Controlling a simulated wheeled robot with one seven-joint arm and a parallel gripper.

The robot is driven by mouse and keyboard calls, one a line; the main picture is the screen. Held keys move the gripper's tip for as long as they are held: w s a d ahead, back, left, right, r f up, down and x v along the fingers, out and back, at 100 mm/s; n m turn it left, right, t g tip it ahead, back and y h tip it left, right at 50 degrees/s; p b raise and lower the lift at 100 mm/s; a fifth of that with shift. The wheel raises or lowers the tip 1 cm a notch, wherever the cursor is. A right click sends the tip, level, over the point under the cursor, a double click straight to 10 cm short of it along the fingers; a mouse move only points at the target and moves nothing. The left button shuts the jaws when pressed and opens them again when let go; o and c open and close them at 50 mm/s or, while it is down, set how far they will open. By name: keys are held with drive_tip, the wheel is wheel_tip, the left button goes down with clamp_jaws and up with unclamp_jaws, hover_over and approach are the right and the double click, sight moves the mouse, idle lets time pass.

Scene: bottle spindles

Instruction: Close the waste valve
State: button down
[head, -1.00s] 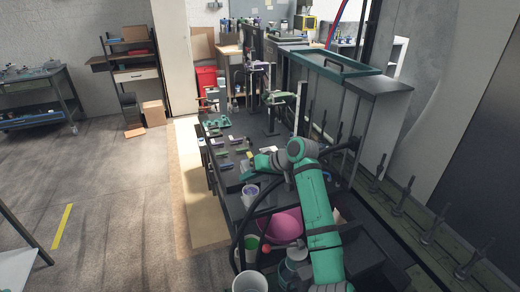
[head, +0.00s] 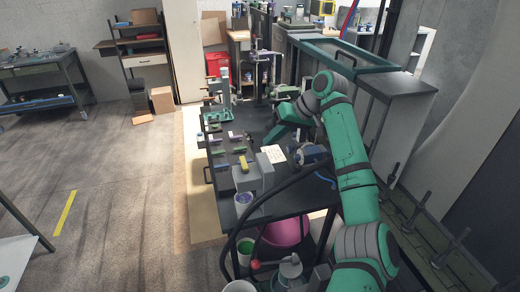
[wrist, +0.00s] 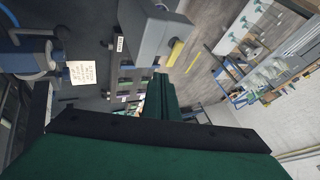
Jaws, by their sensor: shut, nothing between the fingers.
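I cannot tell for sure which part is the waste valve. A grey block with a yellow handle (head: 243,164) stands at the near end of the dark bench. The yellow handle (wrist: 175,52) also shows in the wrist view, beside a grey housing (wrist: 150,35) with a small white label too small to read. A lever with a red ball (head: 255,265) is lower, below the bench top. My gripper (head: 274,137) is over the bench, beyond the grey block and apart from it. In the wrist view my green fingers (wrist: 160,82) are shut and empty.
A white note sheet (head: 273,154) lies on the bench, next to a blue-and-grey device (head: 308,154). Several small coloured pieces lie to the left. A cup (head: 243,200) is at the near edge, and a pink tub (head: 285,231) is below. Open floor is left.

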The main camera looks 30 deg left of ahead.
sight(244, 165)
drive_tip(key=shift+s+a+f, duration=0.15)
drive_tip(key=shift+s+a, duration=0.2)
drive_tip(key=shift+s, duration=0.05)
drive_tip(key=x, duration=0.9)
drive_tip(key=shift+w+a+f, duration=0.1)
drive_tip(key=shift+f, duration=0.15)
